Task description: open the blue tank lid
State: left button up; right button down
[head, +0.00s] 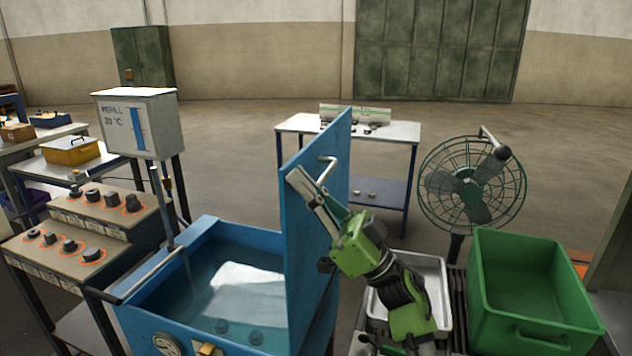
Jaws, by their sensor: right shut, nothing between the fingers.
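The blue tank (165,298) stands in the lower middle of the head view, with clear water inside. Its blue lid (308,235) stands up near vertical along the tank's right side, so the tank is open on top. A light metal handle (328,168) sticks out of the lid's right face. My right gripper (297,178), with its green arm, is at the lid's right side near this handle. Its fingers are together and nothing shows between them. I cannot tell whether the fingertips touch the lid. My left gripper does not show.
A control panel with black knobs (92,253) and a refill box (140,125) are at left. A green crate (540,325) and a metal tray (437,285) stand right of the tank. A fan (472,185) and a white table (400,131) are behind.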

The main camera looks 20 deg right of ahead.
aim_at(286, 185)
dwell(0.3)
jog(key=shift+g+h, duration=0.3)
jog(key=shift+h, duration=0.2)
jog(key=w+a+p, duration=0.2)
jog(key=a+p, duration=0.1)
jog(key=w+a+r+p, duration=0.1)
jog(key=shift+a, duration=0.15)
jog(key=shift+g+h, duration=0.4)
jog(key=shift+h, duration=0.2)
jog(key=w+a+p, duration=0.1)
jog(key=w+a+f+p, duration=0.1)
jog(key=a, duration=0.1)
jog(key=w+a+p, duration=0.1)
jog(key=shift+a+f, duration=0.25)
jog(key=shift+a, duration=0.1)
